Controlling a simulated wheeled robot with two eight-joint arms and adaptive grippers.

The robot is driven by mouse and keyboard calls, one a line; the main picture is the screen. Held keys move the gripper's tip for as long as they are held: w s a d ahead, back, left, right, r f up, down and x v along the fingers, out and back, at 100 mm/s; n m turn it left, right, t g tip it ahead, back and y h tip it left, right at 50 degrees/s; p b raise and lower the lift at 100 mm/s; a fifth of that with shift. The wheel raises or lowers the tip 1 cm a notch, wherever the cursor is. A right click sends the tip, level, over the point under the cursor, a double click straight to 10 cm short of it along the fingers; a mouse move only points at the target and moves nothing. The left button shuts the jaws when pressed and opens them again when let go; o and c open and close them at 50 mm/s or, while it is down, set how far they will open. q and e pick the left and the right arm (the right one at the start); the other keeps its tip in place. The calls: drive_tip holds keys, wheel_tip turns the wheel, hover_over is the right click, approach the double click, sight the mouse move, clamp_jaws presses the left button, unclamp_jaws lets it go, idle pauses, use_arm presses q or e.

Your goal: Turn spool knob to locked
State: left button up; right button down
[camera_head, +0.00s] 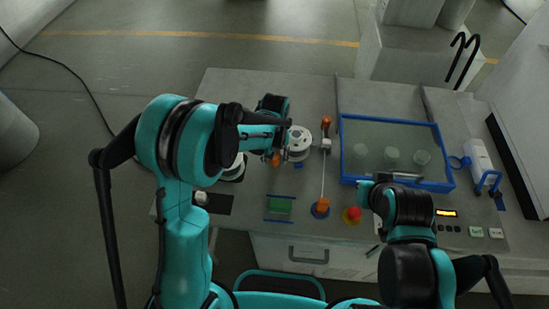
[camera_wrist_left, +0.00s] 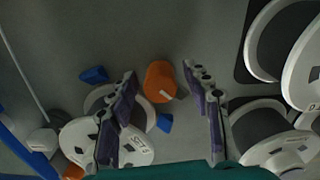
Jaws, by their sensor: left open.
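The orange spool knob (camera_wrist_left: 160,82) shows in the left wrist view as a short round knob with a pale pointer mark on its lower right side. Two blue marks (camera_wrist_left: 95,75) lie near it, one to its left and one just below it. My left gripper (camera_wrist_left: 160,72) is open, with one finger on each side of the knob in this view; contact cannot be told. In the head view the left gripper (camera_head: 282,138) is over the panel, and the knob (camera_head: 276,158) shows partly behind it. My right gripper (camera_head: 380,187) is small and partly hidden by its own arm.
A white spool (camera_head: 299,138) stands close beside the left gripper. A rod with orange ends (camera_head: 323,175), a red button (camera_head: 353,214) and a blue-rimmed tank (camera_head: 345,150) lie to the right. More white spools (camera_wrist_left: 265,40) show right in the wrist view.

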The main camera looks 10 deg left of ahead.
use_arm(q)
clamp_jaws()
drive_tip(key=shift+m, duration=0.4)
drive_tip(key=m+b, duration=0.1)
drive_tip(key=m, duration=0.2)
drive_tip(key=m+b, duration=0.1)
drive_tip(key=m, duration=0.3)
drive_tip(key=shift+m+b, duration=0.3)
drive_tip(key=m+b, duration=0.1)
drive_tip(key=m, duration=0.3)
drive_tip(key=shift+a, duration=0.1)
drive_tip(key=m, duration=0.5)
drive_tip(key=shift+w+b, duration=0.1)
drive_tip(key=shift+b, duration=0.2)
drive_tip(key=shift+m, duration=0.4)
